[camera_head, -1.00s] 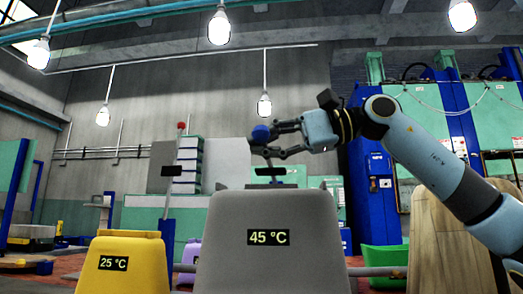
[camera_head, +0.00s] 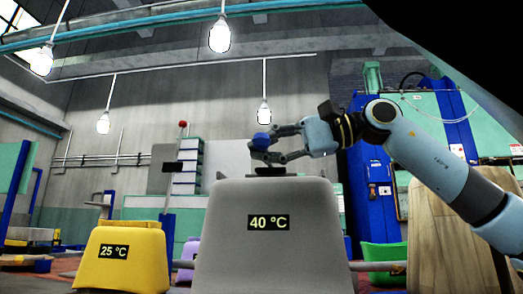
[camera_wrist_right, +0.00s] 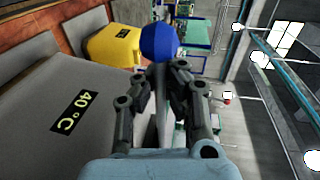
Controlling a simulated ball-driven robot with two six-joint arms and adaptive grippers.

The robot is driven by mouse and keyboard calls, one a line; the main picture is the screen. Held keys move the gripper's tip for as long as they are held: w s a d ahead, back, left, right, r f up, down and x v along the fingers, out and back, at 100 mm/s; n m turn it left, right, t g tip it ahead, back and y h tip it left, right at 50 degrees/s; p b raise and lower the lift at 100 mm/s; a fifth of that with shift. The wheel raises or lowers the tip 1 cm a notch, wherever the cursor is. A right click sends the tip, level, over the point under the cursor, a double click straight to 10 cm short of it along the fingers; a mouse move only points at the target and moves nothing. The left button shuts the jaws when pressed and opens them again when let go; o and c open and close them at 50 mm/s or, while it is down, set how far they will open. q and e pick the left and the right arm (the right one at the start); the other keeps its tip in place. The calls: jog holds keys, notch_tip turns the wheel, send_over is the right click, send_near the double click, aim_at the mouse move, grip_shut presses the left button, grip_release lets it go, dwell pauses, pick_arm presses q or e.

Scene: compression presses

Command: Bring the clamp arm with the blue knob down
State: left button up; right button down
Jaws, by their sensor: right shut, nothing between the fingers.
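The blue knob (camera_head: 262,140) sits above the grey press (camera_head: 225,240), whose display reads 40 °C. A dark piece (camera_head: 270,171) lies low on the press top under it; most of the clamp arm is hidden. My right gripper (camera_head: 259,149) is at the knob, its fingers close together with nothing held between them. In the right wrist view the knob (camera_wrist_right: 160,43) stands just past the fingertips (camera_wrist_right: 156,76); I cannot tell whether they touch it. My left gripper does not show.
A yellow press (camera_head: 125,272) reading 25 °C stands at the left. Behind it is a red knob (camera_head: 182,124) on an upright post. A wooden block (camera_head: 440,240) stands at the right. A dark shape covers the upper right corner.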

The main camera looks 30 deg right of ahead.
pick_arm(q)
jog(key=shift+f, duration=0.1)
pick_arm(e)
jog(key=c, duration=2)
grip_release()
jog(key=shift+f, duration=0.4)
jog(key=o, duration=0.6)
jog(key=shift+d+r, duration=0.1)
jog(key=shift+d, duration=0.05)
jog(key=shift+r, duration=0.1)
notch_tip(320, 180, up, 10)
jog(key=shift+f, duration=0.1)
